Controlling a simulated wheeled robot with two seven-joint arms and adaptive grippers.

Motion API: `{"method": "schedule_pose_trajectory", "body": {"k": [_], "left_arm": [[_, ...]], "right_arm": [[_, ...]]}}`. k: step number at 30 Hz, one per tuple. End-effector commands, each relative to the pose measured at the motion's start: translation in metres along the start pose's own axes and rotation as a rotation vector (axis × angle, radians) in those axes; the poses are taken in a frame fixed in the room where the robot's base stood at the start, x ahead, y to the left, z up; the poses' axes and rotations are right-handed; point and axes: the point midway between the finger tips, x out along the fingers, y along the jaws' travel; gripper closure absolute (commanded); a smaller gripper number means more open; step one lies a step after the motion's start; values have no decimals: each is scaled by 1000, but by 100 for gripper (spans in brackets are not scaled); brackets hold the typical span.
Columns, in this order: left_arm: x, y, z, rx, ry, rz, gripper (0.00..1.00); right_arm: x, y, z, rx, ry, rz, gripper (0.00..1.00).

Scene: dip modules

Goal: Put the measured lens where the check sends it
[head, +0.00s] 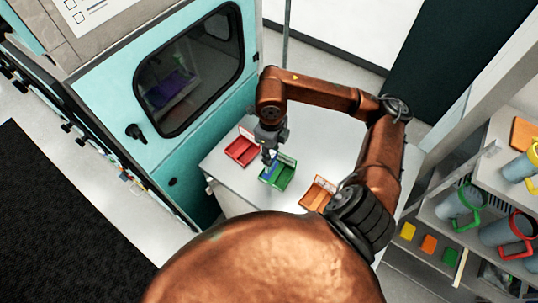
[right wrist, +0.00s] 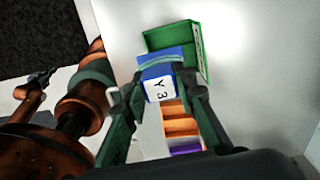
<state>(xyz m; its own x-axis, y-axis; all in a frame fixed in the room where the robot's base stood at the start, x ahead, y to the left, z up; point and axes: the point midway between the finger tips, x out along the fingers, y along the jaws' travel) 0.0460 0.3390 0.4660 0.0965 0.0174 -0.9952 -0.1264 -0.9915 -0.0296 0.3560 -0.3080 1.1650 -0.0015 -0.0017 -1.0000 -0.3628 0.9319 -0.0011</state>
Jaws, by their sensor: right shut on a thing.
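My right gripper (head: 268,151) is shut on a blue piece with a white label reading "Y 3" (right wrist: 159,89), which seems to be the lens. In the head view the blue piece is a small patch at the fingertips, over the green tray (head: 279,174). In the right wrist view the green tray (right wrist: 203,52) lies just beyond the piece. I cannot tell whether the piece touches the tray. A red tray (head: 242,151) is left of the green one, and an orange tray (head: 318,193) is to its right. My left gripper is not seen.
The trays stand on a white table (head: 222,166). A teal cabinet with a dark window (head: 190,75) stands at the left. Shelves at the right hold grey mugs with coloured handles (head: 499,233) and small coloured blocks (head: 429,243). In the right wrist view, orange and purple parts (right wrist: 181,125) show between the fingers.

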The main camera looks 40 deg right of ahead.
Motion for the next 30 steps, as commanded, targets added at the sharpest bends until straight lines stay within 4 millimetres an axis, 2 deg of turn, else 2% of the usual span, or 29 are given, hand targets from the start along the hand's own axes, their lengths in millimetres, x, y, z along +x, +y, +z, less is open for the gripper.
{"method": "schedule_pose_trajectory", "body": {"k": [3,12,18,30], "left_arm": [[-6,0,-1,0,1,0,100],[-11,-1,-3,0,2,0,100],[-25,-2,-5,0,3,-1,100],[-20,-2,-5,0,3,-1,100]], "right_arm": [[17,-11,8,2,2,3,100],[40,-26,20,0,2,3,100],[64,-25,19,-2,0,2,100],[72,-25,20,-3,-1,0,100]]}}
